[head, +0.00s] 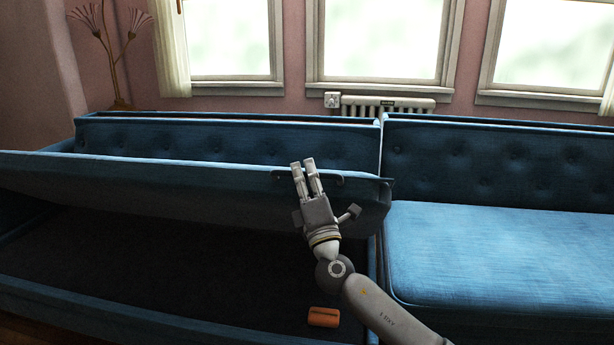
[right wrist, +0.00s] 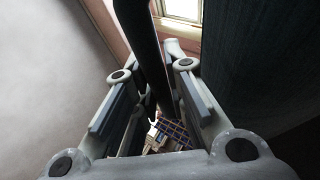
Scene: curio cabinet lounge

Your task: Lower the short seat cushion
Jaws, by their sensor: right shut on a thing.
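The blue seat cushion (head: 150,180) on the left is raised and tilted up over an open dark storage space in the sofa base. I take it as the short seat cushion. A dark handle (head: 341,180) is fixed to its underside near its right end. My right gripper (head: 309,165) is at this handle and shut on it; the fingers partly hide it. In the right wrist view, the dark handle bar (right wrist: 146,50) runs between the fingers, with the dark cushion face (right wrist: 255,60) on the right. My left gripper is not in view.
The storage space (head: 170,265) holds an orange object (head: 323,317) near its front right. The right seat cushion (head: 480,250) lies flat. Tufted backrests (head: 500,165) stand behind. A radiator (head: 390,106), windows and a flower-shaped lamp (head: 110,45) are along the wall.

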